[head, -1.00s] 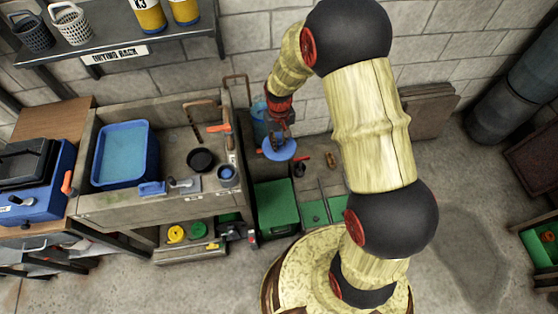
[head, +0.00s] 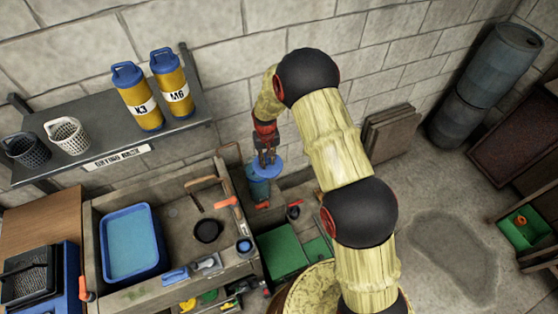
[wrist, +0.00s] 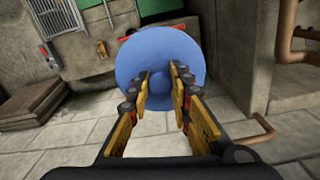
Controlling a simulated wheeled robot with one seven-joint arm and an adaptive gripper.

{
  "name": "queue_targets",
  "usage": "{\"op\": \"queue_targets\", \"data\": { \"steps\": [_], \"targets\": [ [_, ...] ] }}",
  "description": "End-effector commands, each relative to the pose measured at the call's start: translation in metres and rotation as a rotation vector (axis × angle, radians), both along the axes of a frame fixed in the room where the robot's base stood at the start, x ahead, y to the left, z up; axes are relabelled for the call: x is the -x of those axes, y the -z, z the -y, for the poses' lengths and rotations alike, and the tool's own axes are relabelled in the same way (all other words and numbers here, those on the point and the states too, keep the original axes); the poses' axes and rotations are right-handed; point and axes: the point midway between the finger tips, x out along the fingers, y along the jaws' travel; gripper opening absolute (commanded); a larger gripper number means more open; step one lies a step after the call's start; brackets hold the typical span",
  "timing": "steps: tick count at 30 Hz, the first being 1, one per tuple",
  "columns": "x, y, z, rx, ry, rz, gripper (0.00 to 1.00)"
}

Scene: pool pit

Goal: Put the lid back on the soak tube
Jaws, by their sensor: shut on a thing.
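My gripper (head: 266,160) is shut on the round blue lid (head: 274,170), which hangs below the fingers near the back wall. In the wrist view the fingers (wrist: 160,76) close on the knob in the middle of the lid (wrist: 190,45). Two yellow tubes with blue caps, marked K3 (head: 141,103) and M6 (head: 175,92), stand on the shelf.
The shelf (head: 105,165) on the wall, with two baskets, is left of my arm. A sink bench (head: 180,262) with a blue basin (head: 131,245) stands below it. A green box (head: 283,252) is right of the bench. Open floor lies at the right.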

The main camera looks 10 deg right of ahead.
Motion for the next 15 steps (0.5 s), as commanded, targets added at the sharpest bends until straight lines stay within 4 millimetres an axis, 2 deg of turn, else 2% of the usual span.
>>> {"op": "queue_targets", "data": {
  "steps": [1,9,15],
  "targets": [
    [-0.007,-0.006,-0.008,0.000,0.003,-0.001,0.00],
    [-0.043,-0.006,-0.036,0.000,0.058,0.000,0.00],
    [-0.055,-0.006,-0.043,0.000,0.086,0.000,0.00]
  ]
}}
